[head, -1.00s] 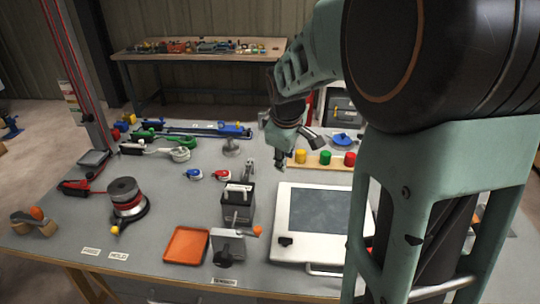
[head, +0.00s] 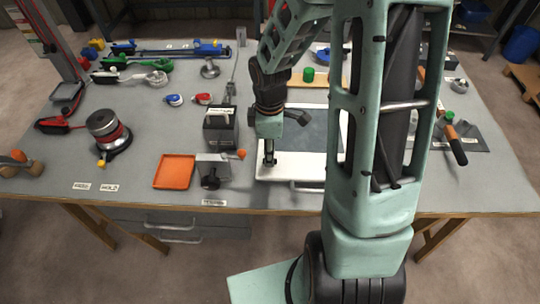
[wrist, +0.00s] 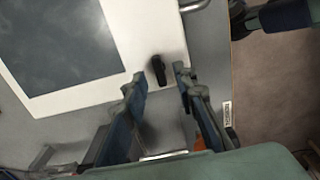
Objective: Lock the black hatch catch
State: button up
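The black hatch catch (wrist: 158,70) is a small dark lever on the white rim of the hatch (wrist: 143,28), near a corner. In the head view the hatch (head: 305,171) lies on the bench with a dark grey panel in it, and my gripper hides most or all of the catch. My gripper (head: 269,158) points down over the hatch's front left corner. In the wrist view my gripper (wrist: 157,84) is open, and the catch shows in the gap just beyond its fingertips. I see no clear contact with it.
A metal handle (head: 308,187) is at the hatch's front edge. Left of the hatch are a grey block with an orange knob (head: 240,154), a black box (head: 222,130) and an orange tray (head: 174,171). An orange-handled tool (head: 455,145) lies right. The bench's front strip is mostly clear.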

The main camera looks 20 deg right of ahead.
jog(key=shift+f, duration=0.9)
jog(key=shift+c, duration=0.3)
grip_shut()
